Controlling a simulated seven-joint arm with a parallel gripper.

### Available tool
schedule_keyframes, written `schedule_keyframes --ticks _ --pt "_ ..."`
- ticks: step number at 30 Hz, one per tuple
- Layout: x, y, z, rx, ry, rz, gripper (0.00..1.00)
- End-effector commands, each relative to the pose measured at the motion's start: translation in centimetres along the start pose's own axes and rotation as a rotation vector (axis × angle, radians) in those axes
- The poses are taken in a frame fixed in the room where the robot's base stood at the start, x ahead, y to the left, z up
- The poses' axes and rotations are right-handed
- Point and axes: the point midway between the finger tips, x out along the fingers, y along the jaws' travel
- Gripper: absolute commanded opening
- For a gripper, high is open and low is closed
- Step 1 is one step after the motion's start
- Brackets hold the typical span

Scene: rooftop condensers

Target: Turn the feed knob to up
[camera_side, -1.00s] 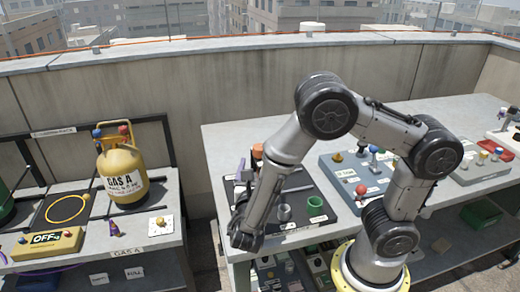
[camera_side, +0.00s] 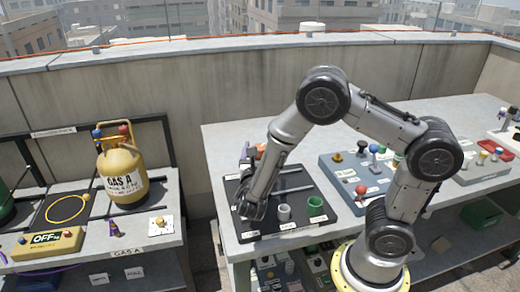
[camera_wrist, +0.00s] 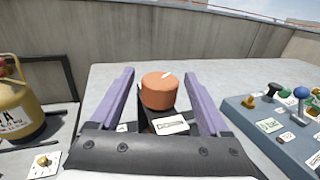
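An orange round knob (camera_wrist: 160,92) with a white mark on its top stands in the middle of the wrist view. A small white label (camera_wrist: 170,125) lies in front of it; its text is too small to read, so I cannot tell if this is the feed knob. My gripper (camera_wrist: 162,78) is open, one purple finger on each side of the knob with gaps between. In the side view my gripper (camera_side: 247,153) is at the back of the dark board (camera_side: 323,228), and the orange knob (camera_side: 260,150) shows just beside it, partly hidden.
A blue-grey panel (camera_side: 345,172) with several coloured knobs is to the right. A yellow gas bottle (camera_side: 122,175) stands on the left bench. A concrete wall (camera_side: 190,95) runs behind.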

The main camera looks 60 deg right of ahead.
Motion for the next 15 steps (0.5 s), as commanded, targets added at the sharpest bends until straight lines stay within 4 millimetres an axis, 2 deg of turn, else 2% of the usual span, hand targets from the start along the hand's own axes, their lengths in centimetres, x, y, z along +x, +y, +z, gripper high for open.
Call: schedule_keyframes --ticks 1,2,12,15 --pt "-0.01 0.0 0.0 0.0 0.0 0.0 0.69" --pt "-0.01 0.0 0.0 0.0 0.0 0.0 0.64" --pt "-0.03 0.0 0.01 0.0 0.0 0.0 0.02" --pt "-0.03 0.0 0.02 0.0 0.0 0.001 0.0"
